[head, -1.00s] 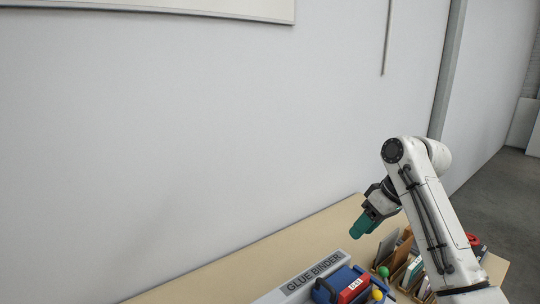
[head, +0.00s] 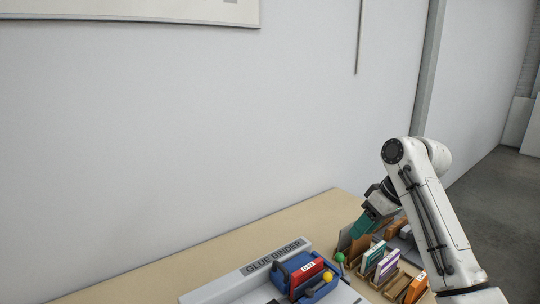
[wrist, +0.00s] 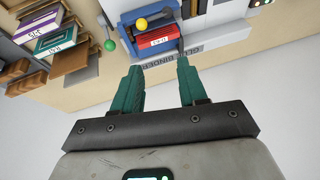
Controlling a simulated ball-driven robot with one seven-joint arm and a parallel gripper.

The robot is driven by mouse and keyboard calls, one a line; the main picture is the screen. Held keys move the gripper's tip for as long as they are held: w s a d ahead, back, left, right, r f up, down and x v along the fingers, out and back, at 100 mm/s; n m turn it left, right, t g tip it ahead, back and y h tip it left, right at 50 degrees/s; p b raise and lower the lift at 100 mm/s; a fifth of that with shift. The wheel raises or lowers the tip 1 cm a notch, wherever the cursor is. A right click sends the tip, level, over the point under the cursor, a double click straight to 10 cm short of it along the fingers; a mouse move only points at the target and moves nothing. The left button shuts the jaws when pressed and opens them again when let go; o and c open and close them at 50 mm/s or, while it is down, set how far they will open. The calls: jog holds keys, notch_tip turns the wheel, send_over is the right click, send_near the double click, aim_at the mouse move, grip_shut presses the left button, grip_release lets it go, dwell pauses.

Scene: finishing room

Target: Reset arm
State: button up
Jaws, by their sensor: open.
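My gripper (wrist: 159,85) shows in the wrist view with its two green fingers apart and nothing between them. In the head view my gripper (head: 362,228) is at the end of my bent arm, above the back right part of the wooden table (head: 240,233). Its fingertips are partly hidden there by their angle. The wrist view looks past the fingers at the glue binder (wrist: 183,57), which appears upside down and apart from the fingers.
The glue binder (head: 273,256) has a blue carriage (head: 317,291) holding a red block (head: 306,270). A green ball knob (head: 339,257) stands beside it. Right of it are wooden racks (head: 391,288) with several books. A plain wall (head: 180,120) rises behind the table.

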jog(key=s+a+f+m+t, duration=0.1)
jog(key=s+a+f, duration=0.1)
jog(key=s+f, duration=0.5)
jog(key=s+a+f+m, duration=0.2)
jog(key=s+f, duration=0.2)
jog(key=f, duration=0.6)
jog(key=s+d+f+m+t+h, duration=0.1)
jog(key=s+d+f, duration=0.15)
jog(key=s, duration=0.65)
jog(key=s+d+f+m+h, duration=0.2)
jog(key=s+d, duration=0.1)
jog(key=s, duration=0.6)
jog(key=s+d+f+m+t+h, duration=0.1)
jog(key=s+d+f, duration=0.1)
jog(key=s, duration=0.6)
jog(key=s+f+g+b, duration=0.2)
jog(key=s+f+b, duration=0.3)
jog(key=f, duration=0.3)
jog(key=s+d+f+g+b, duration=0.1)
jog(key=s+f+g+b, duration=0.1)
jog(key=s+f+b, duration=0.3)
notch_tip(320, 180, down, 3)
jog(key=shift+s+f+h, duration=0.1)
jog(key=shift+s+h, duration=0.05)
jog(key=shift+h, duration=0.15)
jog(key=shift+d, duration=0.1)
